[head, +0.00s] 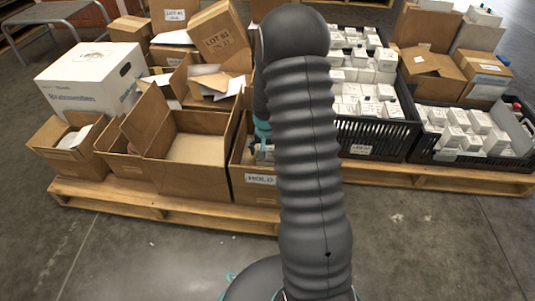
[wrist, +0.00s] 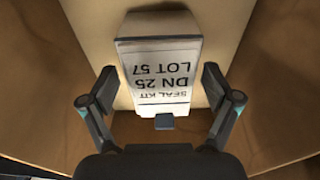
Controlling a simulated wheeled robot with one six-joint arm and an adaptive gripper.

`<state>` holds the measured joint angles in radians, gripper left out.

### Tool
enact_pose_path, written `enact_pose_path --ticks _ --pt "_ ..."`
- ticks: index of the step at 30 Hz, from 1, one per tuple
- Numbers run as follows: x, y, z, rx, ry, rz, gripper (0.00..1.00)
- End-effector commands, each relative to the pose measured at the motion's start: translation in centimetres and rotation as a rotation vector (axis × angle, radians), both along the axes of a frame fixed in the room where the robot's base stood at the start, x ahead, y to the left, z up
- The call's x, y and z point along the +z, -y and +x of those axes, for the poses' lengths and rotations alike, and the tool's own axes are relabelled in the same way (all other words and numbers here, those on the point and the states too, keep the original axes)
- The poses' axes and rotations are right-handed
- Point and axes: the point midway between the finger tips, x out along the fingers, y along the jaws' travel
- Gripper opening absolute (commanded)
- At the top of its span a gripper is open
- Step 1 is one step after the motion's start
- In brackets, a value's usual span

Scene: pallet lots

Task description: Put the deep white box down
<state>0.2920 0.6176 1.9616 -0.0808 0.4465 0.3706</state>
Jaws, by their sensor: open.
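The deep white box (wrist: 160,65), with a printed label reading SEAL KIT DN 25 LOT 57 upside down, shows in the wrist view inside a brown cardboard carton. It appears to rest on the carton floor. My gripper (wrist: 158,88) is open, with one finger on each side of the box and gaps visible between the fingers and its sides. In the head view my arm hides most of the gripper and the box; the gripper is down at the carton marked HOLD (head: 260,180).
The HOLD carton's walls (wrist: 277,90) stand close around my gripper. An open, nearly empty carton (head: 195,150) is just left of it on the pallet (head: 150,200). Black crates (head: 375,138) of white boxes are to the right. The near floor is clear.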

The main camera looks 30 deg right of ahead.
Motion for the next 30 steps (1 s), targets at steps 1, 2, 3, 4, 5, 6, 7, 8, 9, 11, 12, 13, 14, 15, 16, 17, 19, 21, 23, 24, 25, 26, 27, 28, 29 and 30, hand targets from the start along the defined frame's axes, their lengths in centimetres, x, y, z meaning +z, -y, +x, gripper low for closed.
enact_pose_path --ticks 1,2,3,4,5,6,7,8,9,11,12,13,14,15,16,17,19,21,23,24,25,26,27,28,29,30 --pt "1.3 -0.1 0.0 0.0 0.003 -0.001 0.89" --pt "1.9 -0.1 -0.1 0.0 0.004 -0.001 0.89" --pt "2.7 -0.1 -0.2 0.0 0.004 -0.001 0.89" --pt "3.3 -0.2 -0.3 0.0 0.004 -0.001 0.89" --pt "4.0 -0.2 -0.3 0.0 0.004 -0.001 0.89" --pt "4.8 -0.3 -0.4 0.0 0.004 -0.001 0.89" --pt "5.4 -0.3 -0.5 0.0 0.003 -0.001 0.89" --pt "5.9 -0.3 -0.5 0.0 0.004 -0.001 0.89" --pt "6.7 -0.4 -0.6 0.0 0.003 -0.001 0.89" --pt "7.6 -0.5 -0.7 0.0 0.003 -0.001 0.89" --pt "8.2 -0.5 -0.8 -0.001 0.003 -0.001 0.89" --pt "8.5 -0.5 -0.8 -0.001 0.002 -0.001 0.89" --pt "8.8 -0.5 -0.9 -0.001 0.002 -0.001 0.89" --pt "9.2 -0.6 -0.9 -0.001 0.002 -0.001 0.89" --pt "9.5 -0.6 -0.9 -0.001 0.002 -0.001 0.89" --pt "9.7 -0.6 -1.0 -0.001 0.001 0.0 0.89" --pt "10.1 -0.7 -1.1 0.0 0.001 -0.001 0.89" --pt "10.8 -0.9 -1.2 0.007 0.007 -0.002 0.89" --pt "12.0 -1.4 -1.4 0.021 0.017 -0.006 0.89" --pt "13.0 -1.9 -1.7 0.034 0.025 -0.008 0.89" --pt "13.8 -2.3 -2.1 0.044 0.031 -0.011 0.89" --pt "14.7 -2.7 -2.4 0.057 0.039 -0.013 0.89" --pt "16.1 -3.4 -3.0 0.075 0.052 -0.017 0.89" --pt "17.1 -3.9 -3.4 0.091 0.062 -0.02 0.89" --pt "18.1 -4.5 -4.0 0.106 0.071 -0.022 0.89" --pt "19.5 -5.2 -4.7 0.126 0.083 -0.026 0.89"
